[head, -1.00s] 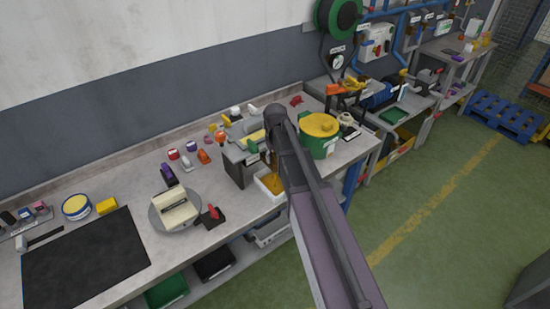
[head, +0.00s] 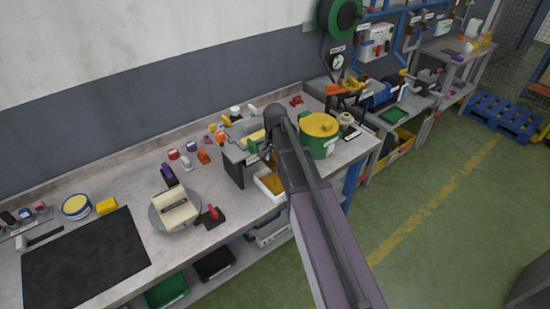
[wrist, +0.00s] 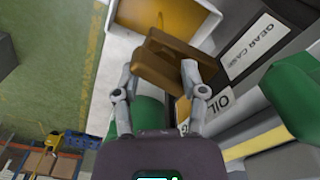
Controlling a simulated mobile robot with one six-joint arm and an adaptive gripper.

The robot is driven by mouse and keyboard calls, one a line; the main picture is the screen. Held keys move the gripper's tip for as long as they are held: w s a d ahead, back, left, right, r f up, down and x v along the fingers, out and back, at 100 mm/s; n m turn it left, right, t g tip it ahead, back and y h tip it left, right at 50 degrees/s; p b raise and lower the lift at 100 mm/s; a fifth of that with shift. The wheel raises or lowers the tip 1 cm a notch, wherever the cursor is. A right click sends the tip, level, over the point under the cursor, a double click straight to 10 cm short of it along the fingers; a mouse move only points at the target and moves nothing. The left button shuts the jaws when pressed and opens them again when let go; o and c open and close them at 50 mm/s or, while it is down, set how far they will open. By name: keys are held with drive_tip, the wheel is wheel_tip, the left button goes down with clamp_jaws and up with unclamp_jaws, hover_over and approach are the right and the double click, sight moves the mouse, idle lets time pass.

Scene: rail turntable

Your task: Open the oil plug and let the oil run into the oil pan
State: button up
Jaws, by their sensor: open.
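The gear case (wrist: 254,46), a dark grey box with a "GEAR CASE" label, is at the right of the wrist view. In the head view the gear case (head: 232,170) stands on the bench, partly behind my arm. A brown winged piece, apparently the oil plug (wrist: 168,62), sticks out from its side. My gripper (wrist: 160,78) is open, with one finger on each side near the plug; contact cannot be told. The white oil pan (wrist: 212,22) lies beyond the plug, its inside amber. The pan (head: 262,188) also shows beside the case in the head view.
A turntable (head: 174,213) with a cream block and a red-handled lever (head: 212,213) is to the left.

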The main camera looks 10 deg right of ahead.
drive_tip(key=m, duration=0.5)
drive_tip(key=shift+m, duration=0.4)
drive_tip(key=shift+r+p, duration=0.35)
wheel_tip(320, 180, up, 13)
drive_tip(key=p, duration=1.3)
drive_tip(key=s+f+n+b, duration=1.2)
drive_tip(key=s+f+b, duration=0.3)
drive_tip(key=s, duration=0.4)
drive_tip(key=shift+d+f+n, duration=0.2)
drive_tip(key=shift+n, duration=0.2)
wheel_tip(320, 180, up, 16)
drive_tip(key=f+m+p, duration=0.1)
drive_tip(key=m+p, duration=0.3)
drive_tip(key=p, duration=1.1)
hover_over(275, 157)
drive_tip(key=shift+r, duration=0.25)
